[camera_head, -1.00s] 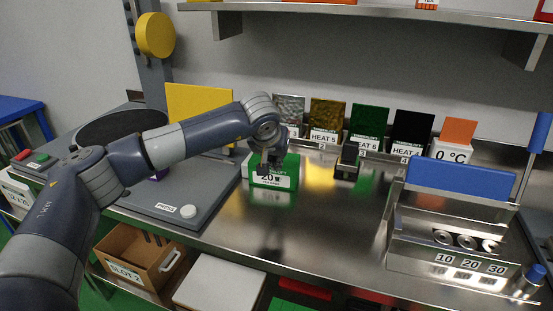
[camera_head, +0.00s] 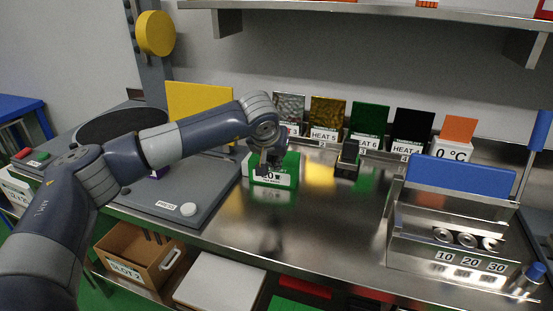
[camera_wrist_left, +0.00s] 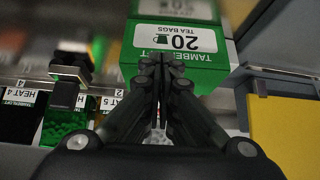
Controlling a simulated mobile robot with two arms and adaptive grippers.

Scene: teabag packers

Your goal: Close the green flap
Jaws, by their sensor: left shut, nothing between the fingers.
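A green tea box (camera_head: 285,177) with a white "20" label stands on the steel counter at centre. My left gripper (camera_head: 265,167) is shut and empty at the box, overlapping it in the head view. In the left wrist view, the green box (camera_wrist_left: 212,70) lies just beyond my shut fingertips (camera_wrist_left: 158,66), with its "20 tea bags" label upside down. I cannot tell whether the fingers touch it, and my gripper partly hides it. An upright green panel (camera_head: 370,118) stands in the back row. Which green part is the flap is unclear. My right gripper is not in view.
Upright silver, gold and black panels and an orange one (camera_head: 459,130) line the back of the counter. A small dark block (camera_head: 348,158) stands right of the box. A press (camera_head: 180,190) is at left, a steel rack with a blue panel (camera_head: 460,177) at right.

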